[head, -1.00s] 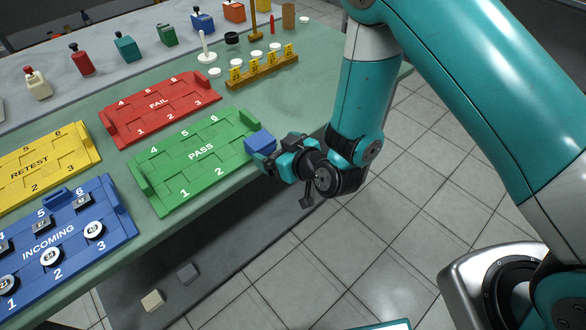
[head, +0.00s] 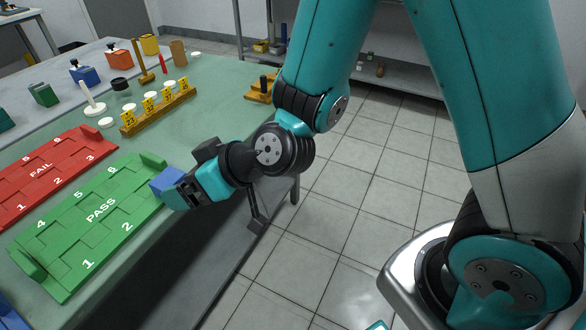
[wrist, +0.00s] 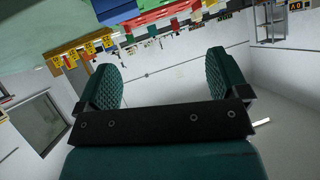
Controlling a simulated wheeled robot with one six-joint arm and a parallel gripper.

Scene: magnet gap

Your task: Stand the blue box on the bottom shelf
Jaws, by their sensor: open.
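A blue box (head: 168,182) shows at the right end of the green PASS tray, near the table's front edge. What looks like the same box shows at the top edge of the wrist view (wrist: 115,11). My gripper (head: 183,190) is right beside it in the head view and partly covers it; I cannot tell whether they touch. In the wrist view my fingers (wrist: 165,82) are wide apart with nothing between them. A metal shelf unit stands at the back, its low shelf (head: 400,88) holding several small objects.
The green PASS tray (head: 70,250) and red FAIL tray (head: 45,180) lie at left. A wooden rack (head: 160,112) with yellow number tags stands behind. Several coloured objects line the back counter. The tiled floor (head: 350,210) between the table and shelf unit looks clear.

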